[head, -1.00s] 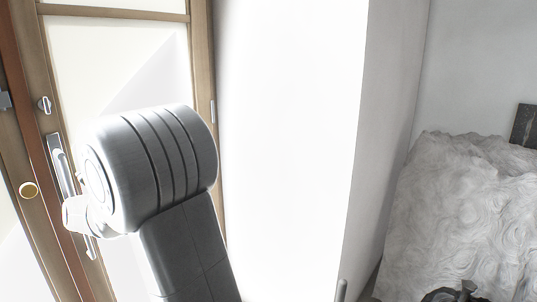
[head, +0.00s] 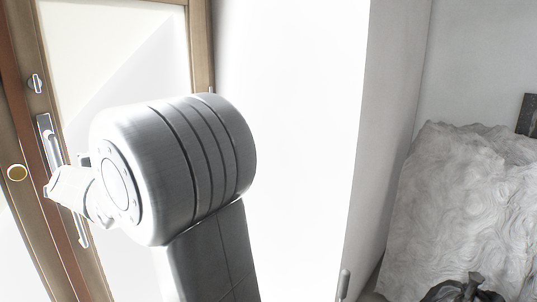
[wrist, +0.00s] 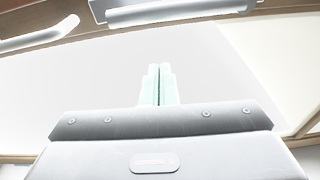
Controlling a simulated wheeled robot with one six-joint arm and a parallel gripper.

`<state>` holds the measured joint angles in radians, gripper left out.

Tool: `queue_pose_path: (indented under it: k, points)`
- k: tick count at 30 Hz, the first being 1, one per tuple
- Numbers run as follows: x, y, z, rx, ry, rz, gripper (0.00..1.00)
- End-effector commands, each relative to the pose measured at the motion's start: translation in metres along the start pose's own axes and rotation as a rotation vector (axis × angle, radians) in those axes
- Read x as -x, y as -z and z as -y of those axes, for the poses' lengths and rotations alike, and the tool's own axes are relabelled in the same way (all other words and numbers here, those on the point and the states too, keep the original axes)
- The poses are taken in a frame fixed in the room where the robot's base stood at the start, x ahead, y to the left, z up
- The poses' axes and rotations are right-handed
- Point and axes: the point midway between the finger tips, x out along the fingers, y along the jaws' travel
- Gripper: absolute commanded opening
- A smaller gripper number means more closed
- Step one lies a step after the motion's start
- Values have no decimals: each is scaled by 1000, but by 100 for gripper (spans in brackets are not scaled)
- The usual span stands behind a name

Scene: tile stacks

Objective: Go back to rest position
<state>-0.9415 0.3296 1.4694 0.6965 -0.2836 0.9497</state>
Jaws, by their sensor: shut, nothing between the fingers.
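My gripper (wrist: 159,72) shows in the wrist view with its two pale fingers side by side, touching and empty. Beyond the fingers are a pale panel and part of the wooden door frame. In the head view my grey arm stands in front of the door, with a large ribbed joint at its middle. The gripper's fingers cannot be made out in the head view.
A wooden-framed door (head: 110,55) with a long metal handle (head: 55,160) is close behind my arm on the left. A white wall (head: 290,120) fills the middle. A grey, rough-textured mass (head: 455,200) stands at the right, with a dark object (head: 465,290) at its foot.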

Motion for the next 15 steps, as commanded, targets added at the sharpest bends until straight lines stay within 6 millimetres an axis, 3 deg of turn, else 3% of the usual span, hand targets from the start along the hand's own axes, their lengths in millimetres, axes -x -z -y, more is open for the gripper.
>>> queue_pose_path:
  k: [12,15]
  points:
    - [75,0,2,4,1,2,0]
    - [55,0,-1,4,0,-1,0]
